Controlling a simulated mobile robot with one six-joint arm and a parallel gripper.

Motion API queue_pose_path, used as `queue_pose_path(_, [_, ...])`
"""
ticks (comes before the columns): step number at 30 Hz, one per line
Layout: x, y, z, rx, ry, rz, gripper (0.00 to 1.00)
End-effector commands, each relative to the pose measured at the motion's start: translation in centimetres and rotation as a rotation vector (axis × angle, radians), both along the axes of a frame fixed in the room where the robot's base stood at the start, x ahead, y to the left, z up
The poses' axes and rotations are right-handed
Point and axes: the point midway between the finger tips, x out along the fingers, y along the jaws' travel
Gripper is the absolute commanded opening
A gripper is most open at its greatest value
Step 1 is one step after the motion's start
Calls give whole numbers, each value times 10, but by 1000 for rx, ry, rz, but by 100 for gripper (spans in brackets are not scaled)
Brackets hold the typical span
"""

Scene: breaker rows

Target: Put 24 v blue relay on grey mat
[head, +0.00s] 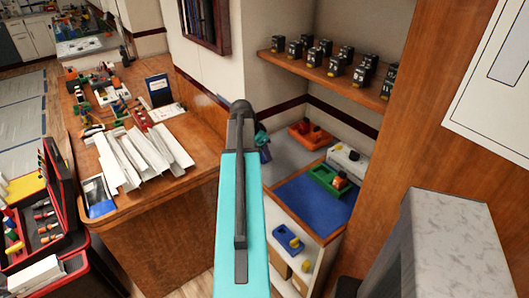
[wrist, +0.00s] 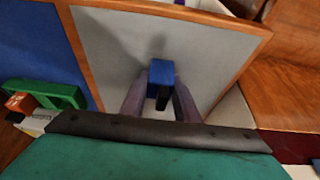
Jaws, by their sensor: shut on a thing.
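My gripper (wrist: 160,92) is shut on a blue relay (wrist: 161,73) with a black part at its lower end, in the wrist view. No voltage marking can be read on it. Behind the relay lies the grey mat (wrist: 105,45), framed by a wooden edge; whether the relay touches it or hangs above it I cannot tell. In the head view my gripper (head: 263,147) is over the grey mat (head: 282,160), partly hidden by my turquoise arm, and the relay cannot be made out there.
Beside the grey mat is a blue mat (head: 302,204) with a green tray (head: 325,180). An orange tray (head: 303,138) stands at the back. A shelf (head: 328,77) above holds several black devices. A wooden wall (head: 430,110) bounds the right side.

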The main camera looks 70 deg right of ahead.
Motion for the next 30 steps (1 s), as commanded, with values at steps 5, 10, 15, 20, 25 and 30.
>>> queue_pose_path(5, [0,0,-2,0,0,0,4])
queue_pose_path(10, [0,0,-2,0,0,0,46])
queue_pose_path(15, [0,0,-2,0,0,0,46])
queue_pose_path(20, [0,0,-2,0,0,0,46])
queue_pose_path(25, [0,1,3,0,0,0,46])
queue_pose_path(30, [3,4,13,-1,0,0,46])
